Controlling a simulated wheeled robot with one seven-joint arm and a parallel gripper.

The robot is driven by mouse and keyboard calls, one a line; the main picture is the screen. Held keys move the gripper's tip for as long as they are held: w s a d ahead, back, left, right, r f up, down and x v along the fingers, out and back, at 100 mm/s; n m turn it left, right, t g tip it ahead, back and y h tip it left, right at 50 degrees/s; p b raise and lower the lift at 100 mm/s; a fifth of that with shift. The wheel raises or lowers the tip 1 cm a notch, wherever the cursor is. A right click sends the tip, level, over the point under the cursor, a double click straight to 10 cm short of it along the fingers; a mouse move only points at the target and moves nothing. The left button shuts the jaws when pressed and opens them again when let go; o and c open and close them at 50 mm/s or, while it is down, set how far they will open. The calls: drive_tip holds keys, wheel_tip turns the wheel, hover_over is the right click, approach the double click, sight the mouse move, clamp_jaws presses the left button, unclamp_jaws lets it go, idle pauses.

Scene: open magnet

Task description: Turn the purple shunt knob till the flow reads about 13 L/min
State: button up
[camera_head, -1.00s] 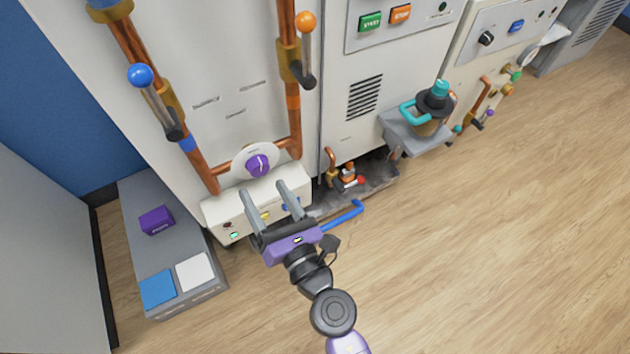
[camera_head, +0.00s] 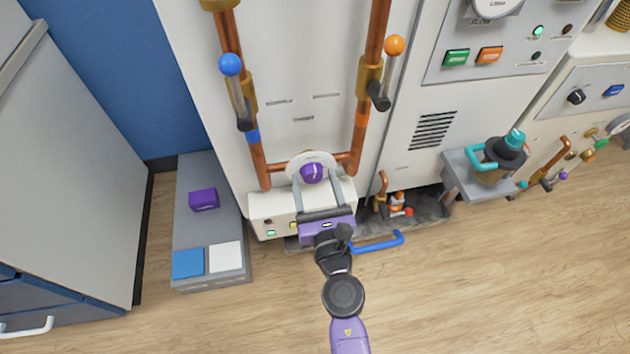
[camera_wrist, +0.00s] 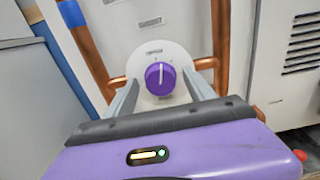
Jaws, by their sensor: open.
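The purple shunt knob (camera_head: 312,173) sits on a round white dial plate (camera_head: 298,163) between two copper pipes. In the wrist view the knob (camera_wrist: 160,78) shows a white pointer line that stands about upright. My gripper (camera_head: 317,186) is open in front of the knob. In the wrist view its two fingers (camera_wrist: 160,98) reach toward the knob, one on each side of its lower part. I cannot tell whether they touch it. No flow reading can be made out in either view.
Lever valves with a blue ball (camera_head: 229,64) and an orange ball (camera_head: 394,45) stand on the pipes. A low grey bench (camera_head: 210,225) is at left. A blue handle (camera_head: 378,243) juts out at right. A shelf holds a teal-handled vessel (camera_head: 495,158).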

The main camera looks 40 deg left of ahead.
drive_tip(key=shift+w+a, duration=0.1)
drive_tip(key=shift+a, duration=0.05)
drive_tip(key=c, duration=1.4)
drive_tip(key=shift+o, duration=0.2)
